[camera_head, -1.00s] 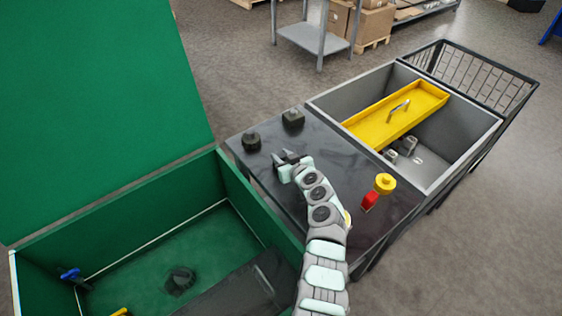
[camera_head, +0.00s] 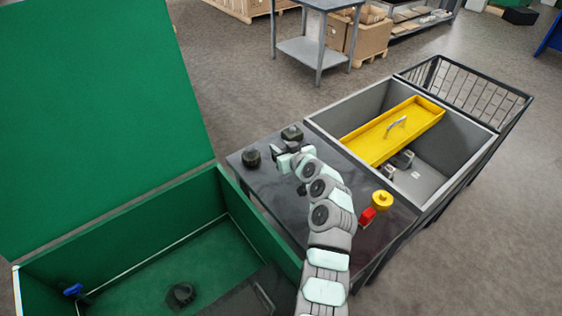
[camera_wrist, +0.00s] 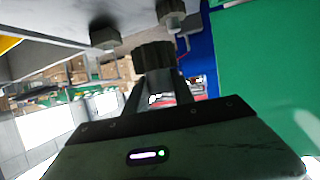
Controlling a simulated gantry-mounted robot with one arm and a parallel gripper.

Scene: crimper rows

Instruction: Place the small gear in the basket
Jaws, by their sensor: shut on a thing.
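My gripper (camera_head: 279,150) is above the dark table beside the green box, close to the dark square-based piece. In the wrist view my gripper (camera_wrist: 158,88) is shut on a dark ridged gear (camera_wrist: 154,57), held at the fingertips. The held gear is hard to make out in the head view, and I cannot judge its size for certain. A black wire basket (camera_head: 470,85) is at the far right end of the grey cart, well away from my gripper.
A round dark piece (camera_head: 251,159) and a square-based dark piece (camera_head: 291,133) stand on the table (camera_head: 335,180). A red and yellow button post (camera_head: 380,203) stands right of my arm. A grey bin (camera_head: 440,165) holds a yellow tray (camera_head: 395,132). Another dark piece (camera_head: 180,295) lies in the green box (camera_head: 120,235).

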